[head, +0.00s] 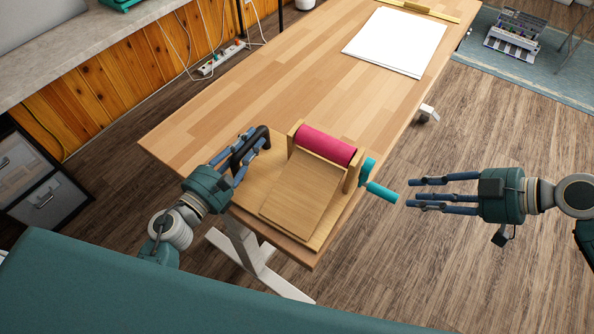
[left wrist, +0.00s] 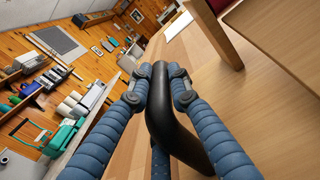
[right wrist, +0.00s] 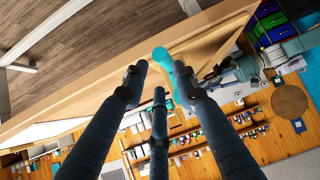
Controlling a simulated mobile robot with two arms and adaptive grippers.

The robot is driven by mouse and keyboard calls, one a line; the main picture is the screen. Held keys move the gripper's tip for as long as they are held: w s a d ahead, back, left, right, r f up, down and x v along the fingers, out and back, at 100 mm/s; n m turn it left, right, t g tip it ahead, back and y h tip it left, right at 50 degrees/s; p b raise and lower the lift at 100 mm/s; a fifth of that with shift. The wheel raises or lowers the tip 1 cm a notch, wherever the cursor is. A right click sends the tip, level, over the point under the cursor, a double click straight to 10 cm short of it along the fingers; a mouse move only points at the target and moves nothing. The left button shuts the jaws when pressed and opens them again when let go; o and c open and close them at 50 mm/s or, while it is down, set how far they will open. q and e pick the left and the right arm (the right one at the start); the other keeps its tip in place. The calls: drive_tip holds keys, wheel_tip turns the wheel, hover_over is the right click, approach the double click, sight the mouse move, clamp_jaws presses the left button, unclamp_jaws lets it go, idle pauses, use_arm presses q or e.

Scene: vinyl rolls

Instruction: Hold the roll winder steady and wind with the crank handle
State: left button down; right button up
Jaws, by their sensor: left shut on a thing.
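The roll winder is a wooden frame with a sloped board (head: 303,192), standing near the table's front right corner. A magenta vinyl roll (head: 326,145) lies across its top. Its teal crank handle (head: 382,191) sticks out on the right side, past the table edge; it also shows in the right wrist view (right wrist: 163,60). A black bar handle (head: 250,147) rises at the winder's left; in the left wrist view (left wrist: 165,110) it lies between the fingers. My left gripper (head: 244,153) is shut on this black handle. My right gripper (head: 412,194) is open and empty, right of the crank and apart from it.
The wooden table (head: 240,105) is clear behind the winder. White sheets (head: 396,42) and a yellow ruler-like strip (head: 425,10) lie at its far end. A drawer cabinet (head: 40,190) stands at the left. Open floor (head: 480,120) lies to the right.

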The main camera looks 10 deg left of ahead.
use_arm(q)
drive_tip(key=shift+s+a+f, duration=0.1)
drive_tip(key=shift+f, duration=0.35)
drive_tip(key=c, duration=1.8)
unclamp_jaws()
drive_tip(key=shift+o, duration=1.4)
drive_tip(key=shift+w, duration=0.2)
drive_tip(key=shift+r, duration=0.1)
drive_tip(key=shift+s+a, duration=0.1)
drive_tip(key=shift+s, duration=0.1)
drive_tip(key=v, duration=1.1)
drive_tip(key=shift+s, duration=0.3)
drive_tip(key=o, duration=0.5)
